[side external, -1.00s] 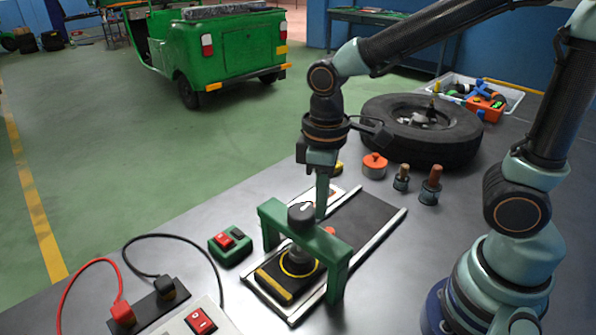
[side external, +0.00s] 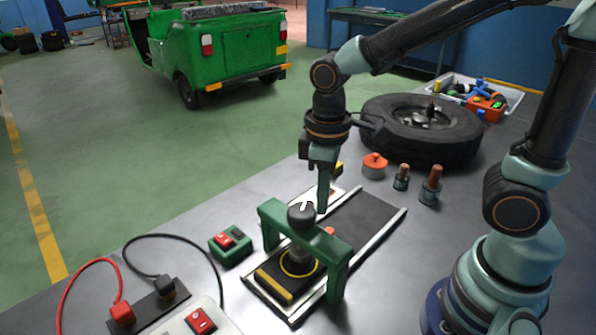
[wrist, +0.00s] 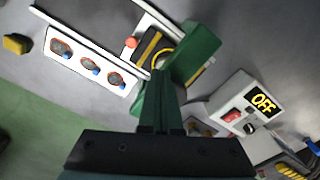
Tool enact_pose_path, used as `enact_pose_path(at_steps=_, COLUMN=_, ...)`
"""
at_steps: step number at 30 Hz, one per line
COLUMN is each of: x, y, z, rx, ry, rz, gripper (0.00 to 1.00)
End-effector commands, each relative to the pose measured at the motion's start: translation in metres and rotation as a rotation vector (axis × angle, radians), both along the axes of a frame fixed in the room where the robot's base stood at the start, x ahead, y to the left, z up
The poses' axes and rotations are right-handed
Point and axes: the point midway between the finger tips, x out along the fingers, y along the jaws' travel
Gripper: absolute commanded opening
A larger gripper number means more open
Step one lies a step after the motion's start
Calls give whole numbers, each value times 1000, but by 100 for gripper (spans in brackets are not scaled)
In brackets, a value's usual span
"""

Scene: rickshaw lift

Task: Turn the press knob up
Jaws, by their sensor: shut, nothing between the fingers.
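The green press frame (side external: 318,240) stands over a rail track on the bench. Its dark grey knob (side external: 300,216) sits on top of the crossbar, with a white mark on its upper face. My gripper (side external: 322,208) is shut and empty, pointing down just right of and behind the knob. I cannot tell whether the fingers touch it. In the wrist view my closed fingers (wrist: 160,82) lie beside the green frame (wrist: 198,55), and the knob cannot be made out there.
A black block (side external: 290,278) with a yellow bar sits under the frame. A green button box (side external: 230,244) and a white switch box lie left; the switch box shows OFF in the wrist view (wrist: 240,108). Orange-topped pieces (side external: 375,165) and a tyre (side external: 420,135) stand behind.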

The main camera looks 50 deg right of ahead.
Motion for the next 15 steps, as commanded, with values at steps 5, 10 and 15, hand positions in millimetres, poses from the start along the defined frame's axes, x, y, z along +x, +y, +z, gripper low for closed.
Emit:
enact_pose_path(at_steps=5, x=-2, y=-3, z=3, rx=0, ry=2, rz=-1, gripper=0)
enact_pose_path(at_steps=10, x=-2, y=-3, z=20, rx=-1, ry=2, rz=-1, gripper=0)
enact_pose_path(at_steps=15, x=-3, y=-3, z=39, rx=0, ry=2, rz=-1, gripper=0)
